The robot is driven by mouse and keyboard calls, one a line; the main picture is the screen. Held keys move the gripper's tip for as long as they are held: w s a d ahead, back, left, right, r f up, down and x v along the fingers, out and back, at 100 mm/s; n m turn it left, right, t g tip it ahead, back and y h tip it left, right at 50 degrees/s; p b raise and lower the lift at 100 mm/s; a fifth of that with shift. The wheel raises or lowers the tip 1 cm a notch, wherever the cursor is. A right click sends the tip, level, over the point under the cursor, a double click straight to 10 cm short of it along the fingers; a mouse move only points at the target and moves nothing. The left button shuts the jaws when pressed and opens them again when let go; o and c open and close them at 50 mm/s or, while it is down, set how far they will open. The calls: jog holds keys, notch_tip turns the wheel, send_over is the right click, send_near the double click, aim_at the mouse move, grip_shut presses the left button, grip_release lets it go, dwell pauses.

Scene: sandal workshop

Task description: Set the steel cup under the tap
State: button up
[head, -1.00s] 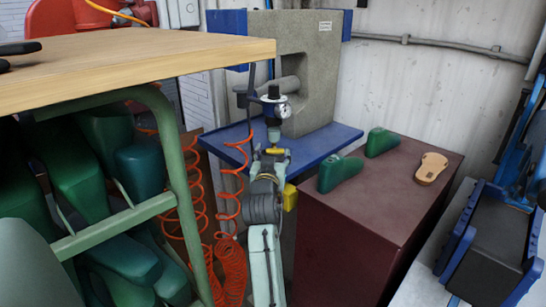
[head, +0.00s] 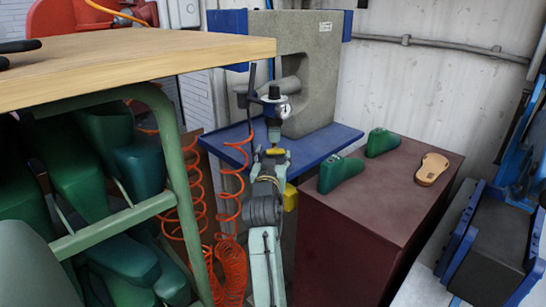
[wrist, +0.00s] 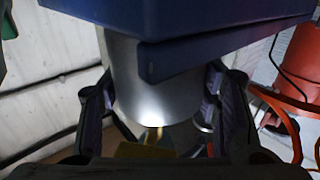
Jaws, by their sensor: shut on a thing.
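The steel cup (wrist: 150,92) shows in the wrist view as a smooth, shiny grey cylinder between the two dark fingers. My gripper (wrist: 162,84) is shut on it. A dark blue slab cuts across the top of that view and hides one end of the cup. In the head view my gripper (head: 274,151) is at the front edge of the blue table (head: 338,138), just below a fitting with a round gauge. The cup is not clear in that view, and I cannot pick out a tap with certainty.
A grey press (head: 318,90) stands on the blue table. To the right, a dark red cabinet (head: 350,235) bears two green lasts (head: 340,172) and a tan sandal sole (head: 432,168). Orange coiled hoses (head: 232,265) hang left of my arm. A wooden bench (head: 150,65) fills the near left.

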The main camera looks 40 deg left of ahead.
jog(key=o, duration=1.5)
jog(key=shift+c, duration=0.2)
jog(key=v, duration=1.1)
jog(key=shift+p, duration=0.35)
jog(key=shift+f, duration=0.1)
dwell(0.8)
